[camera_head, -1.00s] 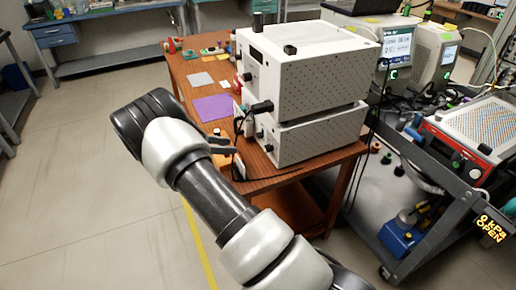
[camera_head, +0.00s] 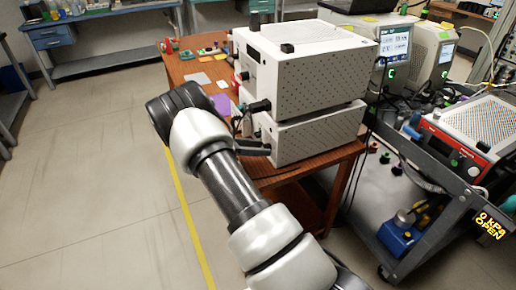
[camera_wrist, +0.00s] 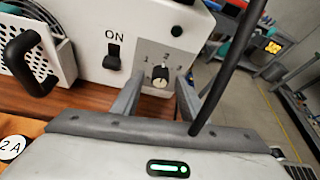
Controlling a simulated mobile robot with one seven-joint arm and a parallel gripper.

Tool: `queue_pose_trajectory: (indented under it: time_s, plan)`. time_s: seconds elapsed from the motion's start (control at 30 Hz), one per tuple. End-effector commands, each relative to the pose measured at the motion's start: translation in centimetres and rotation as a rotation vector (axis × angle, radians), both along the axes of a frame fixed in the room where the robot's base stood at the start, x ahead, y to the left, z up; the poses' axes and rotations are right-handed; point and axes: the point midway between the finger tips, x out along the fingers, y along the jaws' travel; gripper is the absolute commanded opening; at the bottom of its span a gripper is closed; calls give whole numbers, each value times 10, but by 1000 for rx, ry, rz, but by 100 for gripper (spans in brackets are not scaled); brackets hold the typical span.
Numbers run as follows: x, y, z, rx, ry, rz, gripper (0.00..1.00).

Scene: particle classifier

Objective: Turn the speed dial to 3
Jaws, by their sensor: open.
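The speed dial (camera_wrist: 160,77) is a small black knob with a pale mark on the white front panel of a device, with small numerals around it. In the head view, my gripper (camera_head: 254,147) is at the front of the lower white box (camera_head: 315,137), and the dial cannot be made out there.
An ON switch (camera_wrist: 112,57) is left of the dial. A black handle (camera_wrist: 31,62) is further left. A thick black cable (camera_wrist: 231,70) crosses the wrist view on the right. Another white box (camera_head: 305,75) sits on top of the lower one, on the wooden table (camera_head: 185,72).

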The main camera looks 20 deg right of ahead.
Motion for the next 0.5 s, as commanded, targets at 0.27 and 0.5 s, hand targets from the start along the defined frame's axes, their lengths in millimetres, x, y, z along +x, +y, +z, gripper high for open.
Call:
queue_pose_trajectory:
  time_s: [0.27, 0.5]
  plan:
    - [0, 0, 0, 0, 0, -1, 8]
    - [0, 1, 0, 0, -8, 0, 0]
